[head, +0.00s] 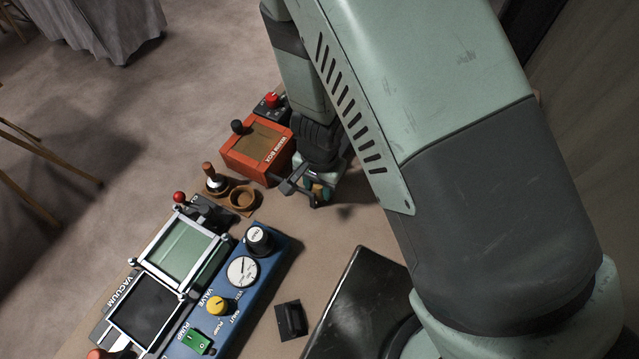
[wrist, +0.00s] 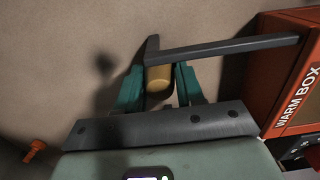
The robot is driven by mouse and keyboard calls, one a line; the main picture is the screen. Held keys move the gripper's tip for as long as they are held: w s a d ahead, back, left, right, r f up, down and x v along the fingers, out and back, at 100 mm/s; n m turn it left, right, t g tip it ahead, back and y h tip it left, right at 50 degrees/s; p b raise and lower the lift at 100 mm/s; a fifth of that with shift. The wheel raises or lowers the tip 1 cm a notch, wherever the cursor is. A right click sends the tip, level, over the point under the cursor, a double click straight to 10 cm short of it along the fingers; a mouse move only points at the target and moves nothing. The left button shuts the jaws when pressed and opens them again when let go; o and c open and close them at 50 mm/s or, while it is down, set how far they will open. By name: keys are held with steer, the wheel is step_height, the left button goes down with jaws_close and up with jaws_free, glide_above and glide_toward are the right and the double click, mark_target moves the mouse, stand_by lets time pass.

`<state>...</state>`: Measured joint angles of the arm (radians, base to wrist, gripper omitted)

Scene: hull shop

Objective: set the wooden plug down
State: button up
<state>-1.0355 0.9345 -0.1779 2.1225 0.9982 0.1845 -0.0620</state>
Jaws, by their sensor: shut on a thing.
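The wooden plug (wrist: 159,78) is a short tan cylinder between the teal fingers of my gripper (wrist: 159,88) in the wrist view. My gripper is shut on it. In the head view my gripper (head: 318,192) is low over the brown bench, to the right of the orange warm box's front corner. The plug is too small there to make out clearly. I cannot tell whether it touches the bench.
The orange warm box (head: 255,150) stands close by the gripper; it also shows in the wrist view (wrist: 285,75). A blue control panel (head: 250,270) and a black tray (head: 352,310) lie nearer.

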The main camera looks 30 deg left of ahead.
steer(key=shift+f, duration=0.35)
steer(key=o, duration=1.1)
steer(key=shift+f, duration=0.1)
step_height(320, 180, up, 12)
steer(key=shift+w, duration=0.1)
